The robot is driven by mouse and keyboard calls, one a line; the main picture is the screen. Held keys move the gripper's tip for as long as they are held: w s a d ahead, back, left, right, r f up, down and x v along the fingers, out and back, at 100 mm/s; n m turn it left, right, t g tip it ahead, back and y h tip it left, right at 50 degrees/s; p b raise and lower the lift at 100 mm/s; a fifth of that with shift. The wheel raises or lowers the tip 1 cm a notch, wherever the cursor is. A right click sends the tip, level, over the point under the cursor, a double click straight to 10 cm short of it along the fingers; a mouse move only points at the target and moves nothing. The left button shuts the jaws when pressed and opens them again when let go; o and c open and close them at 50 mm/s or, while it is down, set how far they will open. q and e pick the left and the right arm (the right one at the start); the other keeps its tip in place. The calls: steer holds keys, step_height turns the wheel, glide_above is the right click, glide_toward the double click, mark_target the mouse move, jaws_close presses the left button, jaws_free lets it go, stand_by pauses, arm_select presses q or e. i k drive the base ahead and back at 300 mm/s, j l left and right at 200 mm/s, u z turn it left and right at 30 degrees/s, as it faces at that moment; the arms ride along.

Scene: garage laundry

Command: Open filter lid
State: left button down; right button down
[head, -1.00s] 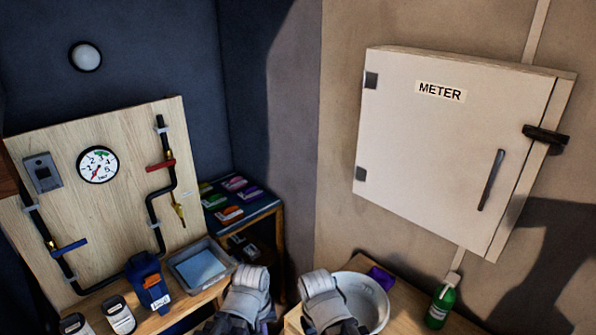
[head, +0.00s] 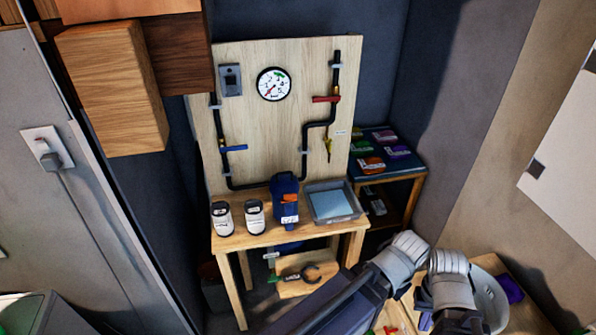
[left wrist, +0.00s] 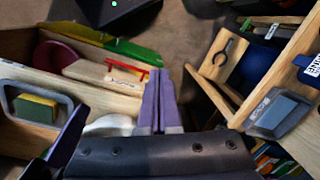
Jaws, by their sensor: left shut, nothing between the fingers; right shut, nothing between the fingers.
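The blue filter housing (head: 286,200) with an orange and white label stands upright on the wooden bench, in front of the pipe board. Its top appears closed. Part of a blue object with a white label (left wrist: 308,70) shows at the right edge of the left wrist view; I cannot tell whether it is the filter. My left gripper (left wrist: 156,85) has its purple fingers together, empty and apart from the bench. My right gripper (head: 426,319) is low at the bottom of the head view, right of the filter and well apart from it; its fingers are mostly hidden but shut.
The bench (head: 258,240) also holds two white-labelled jars (head: 238,217) and a grey tray (head: 333,203). The pipe board (head: 245,130) has a gauge (head: 273,84) and blue and red valve handles. A wooden cabinet block (head: 112,90) hangs at upper left. A white basin (head: 490,300) stands at right.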

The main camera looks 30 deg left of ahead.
mark_target(281, 184)
steer(key=j, duration=0.4)
steer(key=j+u, duration=0.15)
steer(key=u, duration=0.7)
